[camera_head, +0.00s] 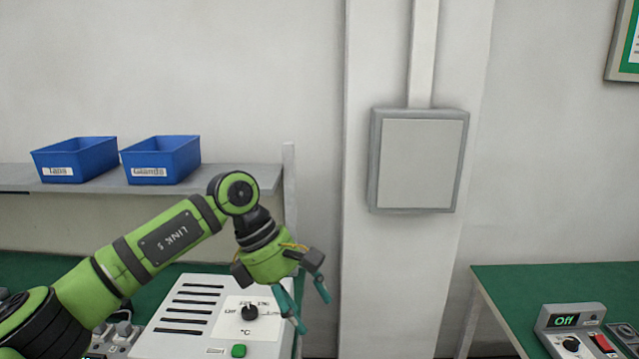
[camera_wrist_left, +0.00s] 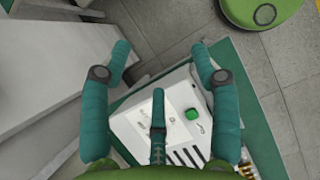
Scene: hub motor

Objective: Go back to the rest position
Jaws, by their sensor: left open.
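My left gripper (camera_head: 312,308) is open and empty in the head view, with its teal fingers pointing down at the front right of a white machine (camera_head: 190,342). The machine has dark slots, a black dial (camera_head: 249,313) marked in °C and a green button (camera_head: 239,350). In the left wrist view, the spread fingers of my left gripper (camera_wrist_left: 163,100) frame the machine, and its green button (camera_wrist_left: 192,114) shows between them. I cannot tell the exact gap between the fingers and the machine. My right gripper is not in view.
Two blue bins (camera_head: 161,159) stand on a grey shelf (camera_head: 245,179) at the left. A grey wall box (camera_head: 421,160) hangs at the centre. A device reading "Off" (camera_head: 565,321) sits on the right green table (camera_head: 530,283). The gap between the tables is clear.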

